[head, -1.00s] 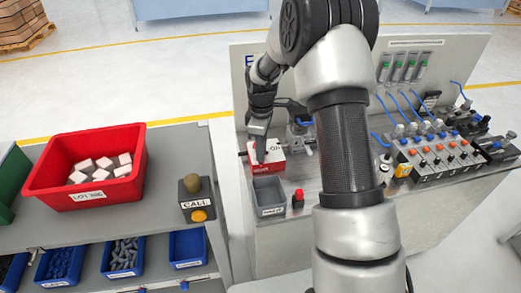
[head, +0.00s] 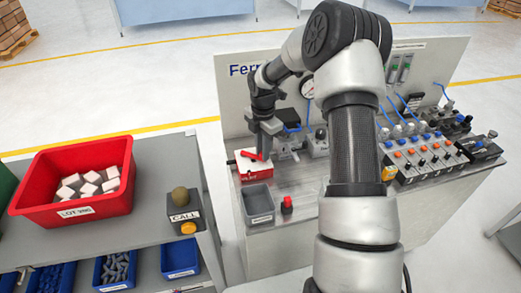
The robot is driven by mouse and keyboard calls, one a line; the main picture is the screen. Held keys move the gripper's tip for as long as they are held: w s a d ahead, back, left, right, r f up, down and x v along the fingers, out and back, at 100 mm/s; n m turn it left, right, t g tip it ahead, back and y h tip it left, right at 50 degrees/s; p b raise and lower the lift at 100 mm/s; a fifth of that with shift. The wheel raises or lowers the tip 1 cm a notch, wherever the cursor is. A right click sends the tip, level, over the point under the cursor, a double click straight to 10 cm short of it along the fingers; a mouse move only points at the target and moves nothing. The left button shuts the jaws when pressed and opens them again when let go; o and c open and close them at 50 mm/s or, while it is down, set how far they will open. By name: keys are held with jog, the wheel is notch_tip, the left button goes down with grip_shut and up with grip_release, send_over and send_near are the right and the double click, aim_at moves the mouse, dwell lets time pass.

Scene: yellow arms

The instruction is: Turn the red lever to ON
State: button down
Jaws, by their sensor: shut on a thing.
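The red lever (head: 252,155) sits on top of a small box with a white upper face and red front (head: 253,171), at the left end of the grey bench. My gripper (head: 264,151) points down at the right part of this box and is shut on the lever, which shows as a short red bar reaching left from the fingers. The fingers and wrist hide the rest of the lever and the right part of the box top. I cannot read an ON mark there.
A grey open bin (head: 258,203) and a red-topped black knob (head: 287,204) stand in front of the box. A gauge (head: 307,88) and valve fittings (head: 317,141) are close behind and right. A shelf with a red crate (head: 70,176) and CALL button (head: 188,227) is at left.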

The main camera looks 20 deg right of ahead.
jog(key=w+n, duration=0.1)
jog(key=w+d+n+p, duration=0.1)
jog(key=n, duration=0.1)
jog(key=shift+w+d+r+n, duration=0.1)
jog(key=shift+d+n, duration=0.05)
jog(key=shift+n, duration=0.15)
jog(key=shift+w+d+n+p, duration=0.1)
jog(key=shift+w+n+p, duration=0.15)
jog(key=shift+w+n, duration=0.6)
jog(key=shift+w+d+n+p, duration=0.1)
jog(key=shift+w+n+p, duration=0.25)
jog(key=shift+n, duration=0.9)
jog(key=shift+w, duration=0.1)
jog(key=c, duration=1.6)
grip_release()
jog(key=shift+c, duration=0.2)
notch_tip(320, 180, up, 17)
jog(key=shift+r+b, duration=0.15)
jog(key=shift+b, duration=0.2)
